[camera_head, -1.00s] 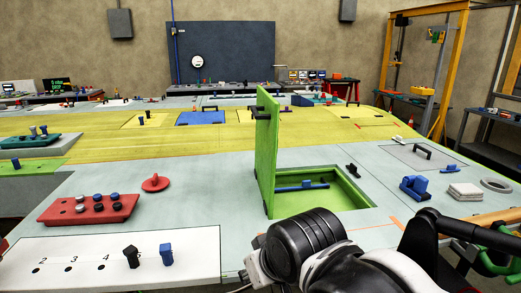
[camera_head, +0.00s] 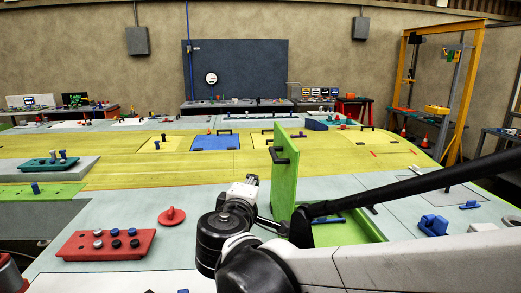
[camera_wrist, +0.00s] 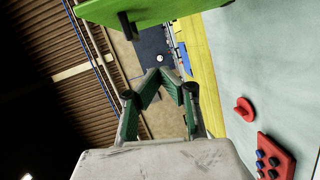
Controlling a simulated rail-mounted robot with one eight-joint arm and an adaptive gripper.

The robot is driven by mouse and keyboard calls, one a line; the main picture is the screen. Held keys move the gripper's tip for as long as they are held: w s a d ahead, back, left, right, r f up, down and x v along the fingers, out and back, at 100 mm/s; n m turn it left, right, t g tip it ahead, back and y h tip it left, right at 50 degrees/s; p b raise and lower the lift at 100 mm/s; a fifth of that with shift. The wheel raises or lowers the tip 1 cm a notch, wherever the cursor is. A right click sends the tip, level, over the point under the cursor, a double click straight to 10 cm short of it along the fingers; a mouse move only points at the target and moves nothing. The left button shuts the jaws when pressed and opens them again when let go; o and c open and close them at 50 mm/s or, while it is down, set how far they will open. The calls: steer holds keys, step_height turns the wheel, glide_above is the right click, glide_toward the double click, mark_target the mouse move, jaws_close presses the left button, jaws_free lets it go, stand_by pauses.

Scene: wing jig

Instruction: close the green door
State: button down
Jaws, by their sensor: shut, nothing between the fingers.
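The green door (camera_head: 285,172) stands upright, open, beside its green-lined recess (camera_head: 345,231) in the grey table. A black handle (camera_head: 280,156) sticks out from its left face near the top. My gripper (camera_head: 251,179) is to the left of the door in the head view, with my arm crossing in front of the door's lower part and recess. In the wrist view my gripper's fingers (camera_wrist: 160,74) meet at the tips, shut and empty. The door (camera_wrist: 165,10) and handle (camera_wrist: 128,25) show above them, apart from the fingers.
A red tray with knobs (camera_head: 106,246) and a red puck (camera_head: 171,216) lie on the table at the left. Blue blocks (camera_head: 433,225) stand right of the recess. A blue panel (camera_head: 215,142) lies in the yellow surface behind.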

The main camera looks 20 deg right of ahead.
steer(key=w+d+r+n+t+p, duration=0.1)
steer(key=w+d+r+p, duration=0.1)
steer(key=w+d, duration=0.4)
steer(key=w+p, duration=0.1)
steer(key=w, duration=0.2)
steer(key=shift+w+r, duration=0.2)
steer(key=shift+w, duration=0.2)
stand_by(0.5)
